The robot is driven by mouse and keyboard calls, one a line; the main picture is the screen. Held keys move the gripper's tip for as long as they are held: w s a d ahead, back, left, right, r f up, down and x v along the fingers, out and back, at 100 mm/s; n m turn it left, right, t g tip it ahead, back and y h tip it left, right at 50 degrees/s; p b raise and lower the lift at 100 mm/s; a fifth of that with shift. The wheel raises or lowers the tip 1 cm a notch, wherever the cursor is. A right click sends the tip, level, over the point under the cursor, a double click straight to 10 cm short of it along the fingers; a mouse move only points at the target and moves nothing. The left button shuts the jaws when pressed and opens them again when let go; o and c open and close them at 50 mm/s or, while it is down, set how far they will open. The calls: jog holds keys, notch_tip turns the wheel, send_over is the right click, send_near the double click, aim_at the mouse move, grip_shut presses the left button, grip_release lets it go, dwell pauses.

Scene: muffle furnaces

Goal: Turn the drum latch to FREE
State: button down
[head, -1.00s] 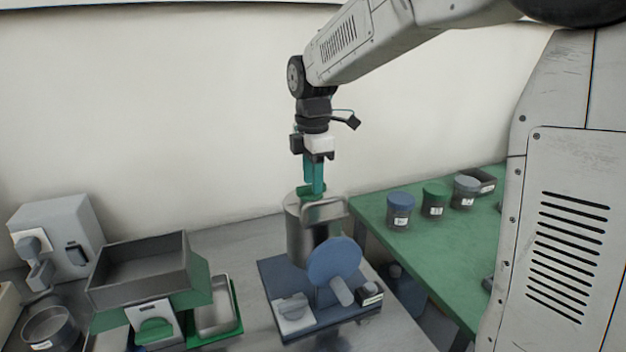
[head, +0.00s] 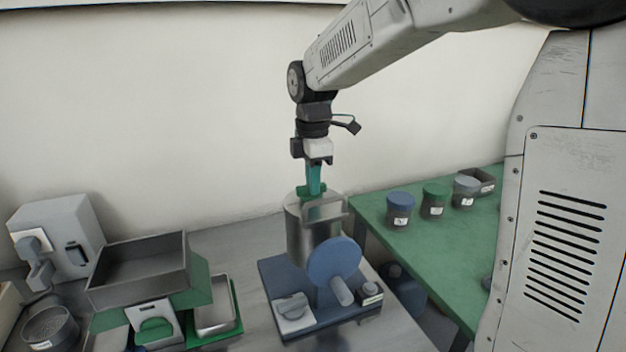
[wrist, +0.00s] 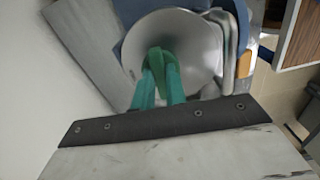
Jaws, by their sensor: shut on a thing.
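A steel drum (head: 305,238) stands on a blue base (head: 278,268), with a blue disc (head: 334,262) and grey crank-like handle (head: 342,291) in front. A green piece (wrist: 161,62) lies over the drum's round steel top. My gripper (head: 314,187) points straight down there, its teal fingers shut on the green piece. In the wrist view the fingers (wrist: 160,82) close around it. A grey knob (head: 292,306) sits on a pale plate at the base's front left. A small knob block (head: 370,291) is at its right. I cannot read any FREE marking.
A grey open bin (head: 140,272) and a steel tray (head: 214,305) stand to the left. A grey box unit (head: 65,235) is farther left. On the right, a green table (head: 440,255) bears several lidded jars (head: 399,210). A pale wall stands behind.

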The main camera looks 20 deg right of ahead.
jog(key=m, duration=0.8)
jog(key=shift+s+a+m, duration=0.1)
jog(key=shift+m, duration=0.2)
jog(key=m, duration=0.4)
jog(key=shift+m, duration=0.3)
jog(key=shift+a+m, duration=0.1)
jog(key=shift+m, duration=1.8)
jog(key=c, duration=1.4)
grip_release()
jog(key=shift+c, duration=0.2)
jog(key=shift+r, duration=0.15)
